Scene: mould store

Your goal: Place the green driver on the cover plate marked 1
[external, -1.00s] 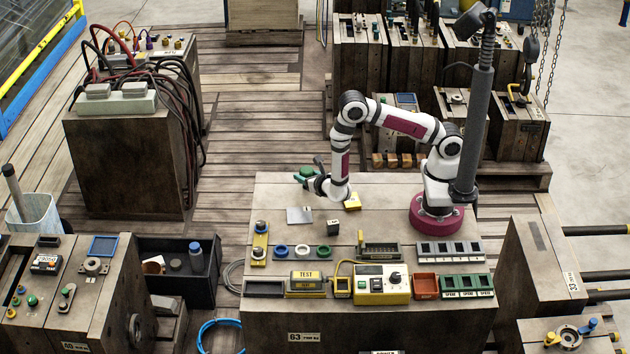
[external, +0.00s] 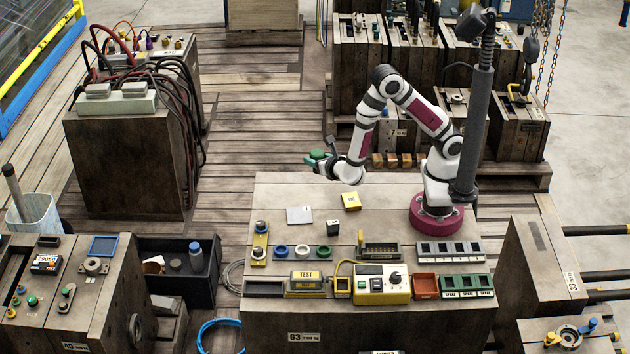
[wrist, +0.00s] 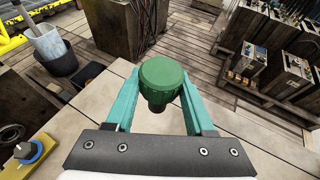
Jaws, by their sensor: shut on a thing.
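My gripper (external: 323,163) is shut on the green driver (external: 317,155) and holds it up above the far edge of the bench. In the wrist view the driver (wrist: 161,80) has a round, ribbed green head with a darker stem below, between the teal fingers of my gripper (wrist: 160,95).
A small dark block with a pale top (external: 333,227) stands between and in front of the plates. Coloured rings (external: 303,252), a yellow tester box (external: 382,286) and dark-slotted racks (external: 449,251) fill the bench front. The bench's back left is clear.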

